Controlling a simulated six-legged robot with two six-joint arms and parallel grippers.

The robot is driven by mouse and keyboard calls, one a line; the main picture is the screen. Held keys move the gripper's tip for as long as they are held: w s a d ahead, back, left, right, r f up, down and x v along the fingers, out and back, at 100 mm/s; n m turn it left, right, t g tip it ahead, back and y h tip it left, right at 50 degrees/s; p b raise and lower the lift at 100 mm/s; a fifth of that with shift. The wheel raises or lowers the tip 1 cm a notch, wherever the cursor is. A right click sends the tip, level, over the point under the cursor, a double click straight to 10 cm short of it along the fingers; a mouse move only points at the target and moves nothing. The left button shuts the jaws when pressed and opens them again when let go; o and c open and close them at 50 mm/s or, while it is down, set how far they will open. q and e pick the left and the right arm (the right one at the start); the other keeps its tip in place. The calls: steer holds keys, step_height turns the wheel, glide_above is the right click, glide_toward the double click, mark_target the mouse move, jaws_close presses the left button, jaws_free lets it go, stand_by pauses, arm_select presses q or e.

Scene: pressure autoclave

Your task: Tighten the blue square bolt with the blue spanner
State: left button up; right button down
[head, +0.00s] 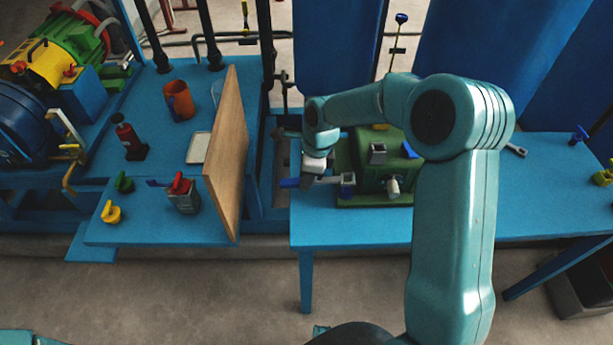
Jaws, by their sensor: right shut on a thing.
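My right arm reaches over the blue table, and its gripper (313,176) points down at the left side of a green block (372,160). The gripper is shut on the blue spanner (289,183), whose blue end sticks out to its left. The rest of the spanner is largely hidden by the gripper. The blue square bolt (347,180) appears at the block's lower left, just right of the gripper. I cannot tell whether the spanner's head touches or surrounds it. My left gripper is not in view.
A wooden board (228,150) stands upright left of the gripper. Beyond it, the left table holds an orange mug (179,101), a white tray (198,148) and a red-topped jar (184,192). A grey tool (514,149) lies right of my arm. The right table's right part is mostly clear.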

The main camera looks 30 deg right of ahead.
steer(key=shift+r+p, duration=0.85)
steer(key=shift+r, duration=0.45)
steer(key=shift+r, duration=0.1)
